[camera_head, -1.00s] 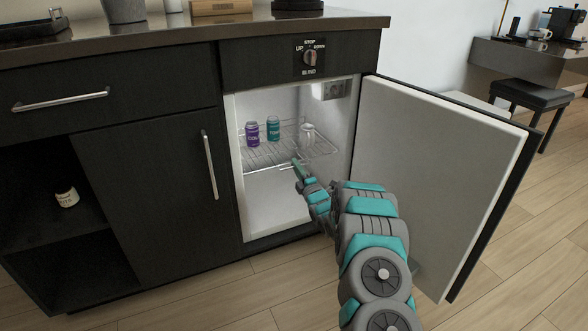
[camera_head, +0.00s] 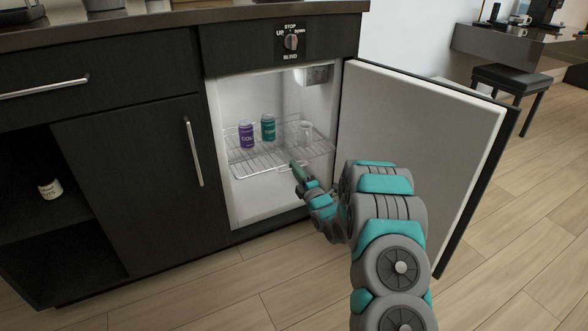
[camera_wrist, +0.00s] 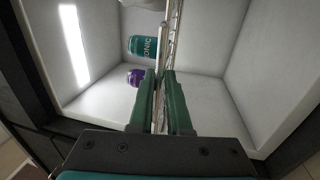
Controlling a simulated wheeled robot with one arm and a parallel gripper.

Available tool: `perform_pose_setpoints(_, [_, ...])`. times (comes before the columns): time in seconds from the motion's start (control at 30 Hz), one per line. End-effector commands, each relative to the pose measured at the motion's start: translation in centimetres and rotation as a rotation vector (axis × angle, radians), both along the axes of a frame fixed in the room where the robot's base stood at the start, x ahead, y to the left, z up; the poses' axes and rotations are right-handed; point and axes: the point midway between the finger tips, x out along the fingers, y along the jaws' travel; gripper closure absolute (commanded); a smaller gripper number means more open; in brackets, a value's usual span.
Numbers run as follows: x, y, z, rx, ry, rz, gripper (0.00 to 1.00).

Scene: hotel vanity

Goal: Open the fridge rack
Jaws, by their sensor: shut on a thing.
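The wire fridge rack (camera_head: 258,161) sits level inside the open fridge, its front edge towards the opening. It bears a purple can (camera_head: 246,135), a teal can (camera_head: 268,129) and a pale cup or glass (camera_head: 306,132), all upright. My gripper (camera_head: 295,167) is at the rack's front edge, shut on its wire. In the wrist view my gripper (camera_wrist: 160,78) has both green fingers close on either side of the rack's wires (camera_wrist: 172,42). The teal can (camera_wrist: 143,46) and purple can (camera_wrist: 134,77) lie beyond the fingers. The exact contact is partly hidden by the fingers.
The fridge door (camera_head: 415,150) stands wide open to the right of my arm. A drawer and a closed cabinet door (camera_head: 130,190) are at left. A dial (camera_head: 291,42) is above the fridge. The floor (camera_head: 240,295) in front is clear.

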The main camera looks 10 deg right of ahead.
Motion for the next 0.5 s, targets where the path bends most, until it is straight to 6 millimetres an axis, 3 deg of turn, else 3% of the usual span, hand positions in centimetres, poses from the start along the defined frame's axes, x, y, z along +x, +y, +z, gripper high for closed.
perform_pose_setpoints(0.1, [0.14,-0.07,0.85,0.0,-0.016,-0.001,1.0])
perform_pose_setpoints(0.13, [0.14,-0.07,0.85,0.0,-0.016,-0.001,0.81])
perform_pose_setpoints(0.3, [0.11,-0.05,0.62,0.0,-0.011,-0.001,0.62])
perform_pose_setpoints(0.5, [0.07,-0.02,0.34,0.0,-0.006,0.0,0.61])
